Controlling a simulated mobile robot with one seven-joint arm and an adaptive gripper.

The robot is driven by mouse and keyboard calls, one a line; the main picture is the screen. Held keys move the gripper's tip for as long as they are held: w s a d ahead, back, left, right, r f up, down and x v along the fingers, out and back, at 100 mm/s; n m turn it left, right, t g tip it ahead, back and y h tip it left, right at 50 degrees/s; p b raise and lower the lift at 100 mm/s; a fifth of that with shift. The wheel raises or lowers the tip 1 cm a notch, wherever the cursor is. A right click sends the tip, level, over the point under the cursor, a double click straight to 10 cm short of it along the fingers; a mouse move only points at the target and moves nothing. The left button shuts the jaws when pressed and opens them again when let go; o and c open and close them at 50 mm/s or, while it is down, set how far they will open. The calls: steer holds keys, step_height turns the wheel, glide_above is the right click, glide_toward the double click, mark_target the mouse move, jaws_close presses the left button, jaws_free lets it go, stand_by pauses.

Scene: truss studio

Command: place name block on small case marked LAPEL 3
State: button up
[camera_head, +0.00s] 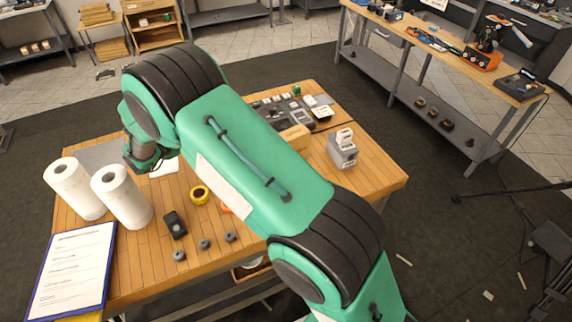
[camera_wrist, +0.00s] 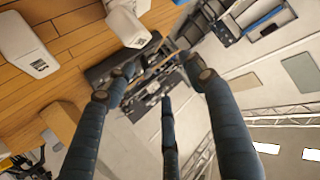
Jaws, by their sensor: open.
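I cannot make out a LAPEL 3 marking or tell for sure which item is the name block. Several small light and dark items, possibly small cases, lie around a dark tray (camera_head: 268,112) at the table's back. A plain wooden block (camera_head: 295,137) lies partly behind my arm; a tan block also shows in the wrist view (camera_wrist: 62,120). A white case with a small dark label (camera_wrist: 28,45) lies on the planks in the wrist view. My gripper (camera_wrist: 155,85) has its fingers spread with nothing between them. In the head view the wrist hangs over the table's left side, fingertips hidden.
The wooden table (camera_head: 375,180) holds paper towel rolls (camera_head: 122,195), a clipboard (camera_head: 72,270), tape (camera_head: 200,194), a black device (camera_head: 174,224), small grey knobs (camera_head: 204,244) and a grey box with white pieces (camera_head: 342,150). The table's right corner is clear. A workbench (camera_head: 450,60) stands behind.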

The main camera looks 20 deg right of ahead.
step_height(320, 180, up, 20)
steer(key=n+t+y, duration=0.3)
steer(key=y, duration=0.3)
steer(key=s+r+n+y, duration=0.3)
steer(key=s+r+y, duration=0.2)
steer(key=s+r, duration=0.65)
steer(key=s+d+r+n+g+y, duration=0.1)
steer(key=s+d+g, duration=0.1)
steer(key=s, duration=0.8)
steer(key=s+d+r+n+g, duration=0.1)
steer(key=s+d+n, duration=0.15)
steer(key=s, duration=0.65)
steer(key=s+d+f+g+h, duration=0.1)
steer(key=s+d, duration=0.3)
steer(key=s, duration=0.4)
steer(key=s+d+f+g+h, duration=0.1)
steer(key=s+d+f, duration=0.3)
steer(key=s, duration=0.5)
steer(key=s+d+f+g, duration=0.2)
steer(key=s+d, duration=0.1)
steer(key=s, duration=0.6)
steer(key=shift+d+f+m+h, duration=0.25)
steer(key=shift+d+m+h, duration=0.1)
steer(key=shift+d+h, duration=0.05)
